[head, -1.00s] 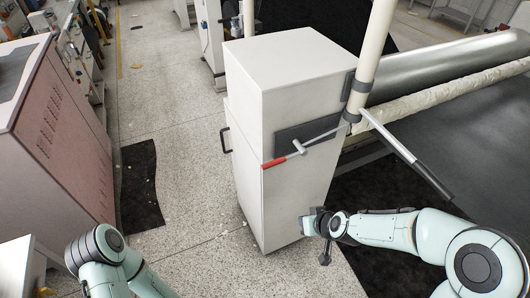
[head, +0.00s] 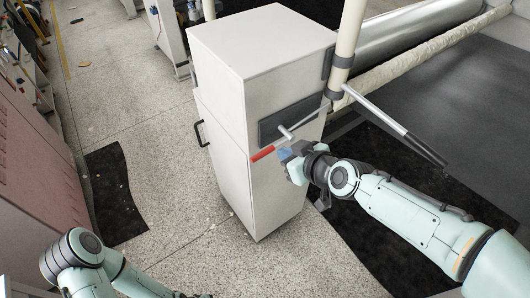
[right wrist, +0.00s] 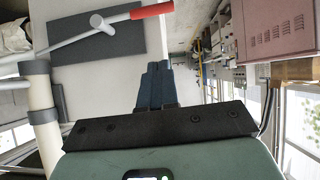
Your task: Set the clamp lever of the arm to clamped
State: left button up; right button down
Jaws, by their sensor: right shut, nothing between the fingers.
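The clamp lever is a thin grey rod with a red grip (head: 263,153) at its left end, on the front of a white cabinet (head: 262,40). A light cross-piece (head: 286,132) sits on the rod, in front of a dark plate (head: 268,129). The red grip also shows at the top of the right wrist view (right wrist: 152,11). My right gripper (head: 285,153) is shut and empty, just right of the red grip and below the rod; contact cannot be told. Its blue fingers show together in the right wrist view (right wrist: 155,82). My left arm shows at lower left, its fingers out of sight.
A pale post (head: 347,45) stands at the cabinet's right edge. A silver bar with a black grip (head: 425,149) sticks out to the right. A large roller (head: 410,22) lies behind.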

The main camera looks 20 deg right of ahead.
send_over(266, 154)
jog(key=s, duration=0.4)
notch_tip(266, 154, down, 5)
jog(key=f, duration=0.1)
jog(key=w+f+b, duration=0.1)
jog(key=f, duration=0.2)
jog(key=shift+w+a+b, duration=0.3)
jog(key=shift+w+a, duration=0.05)
jog(key=shift+s+f, duration=0.2)
jog(key=shift+s, duration=0.05)
jog(key=shift+w, duration=0.4)
pick_arm(q)
jog(key=s+f, duration=0.2)
jog(key=shift+f, duration=0.3)
jog(key=shift+a, duration=0.1)
pick_arm(e)
jog(key=shift+s, duration=0.15)
pick_arm(q)
jog(key=shift+a, duration=0.1)
pick_arm(e)
jog(key=shift+f, duration=0.15)
